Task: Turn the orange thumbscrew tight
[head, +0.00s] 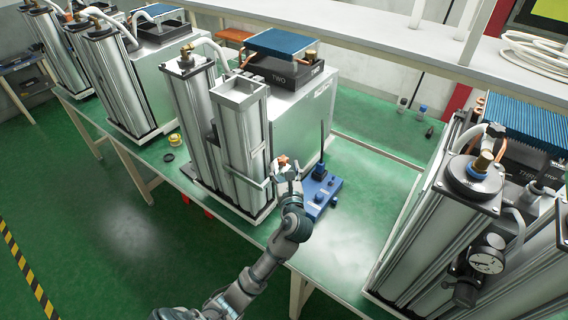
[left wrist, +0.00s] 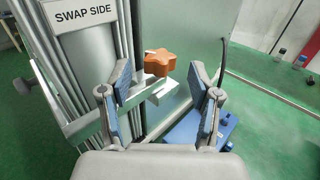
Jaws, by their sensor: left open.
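The orange thumbscrew (left wrist: 159,62) has a lobed knob and sits on a pale metal bracket (left wrist: 88,124) at the side of the column marked "SWAP SIDE" (left wrist: 85,15). It also shows small in the head view (head: 282,160), just above my gripper. My left gripper (head: 286,174) is open and empty. In the left wrist view its two blue-padded fingers (left wrist: 166,90) stand apart, with the thumbscrew showing between and beyond them; I see no contact. The thumbscrew's shaft is hidden. My right gripper is not in view.
A blue fixture (head: 320,195) with an upright rod stands on the green bench, close right of my gripper. Machine TWO (head: 283,78) rises behind the column. Another column unit with a gauge (head: 487,254) stands at the right. Bench between them is mostly clear.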

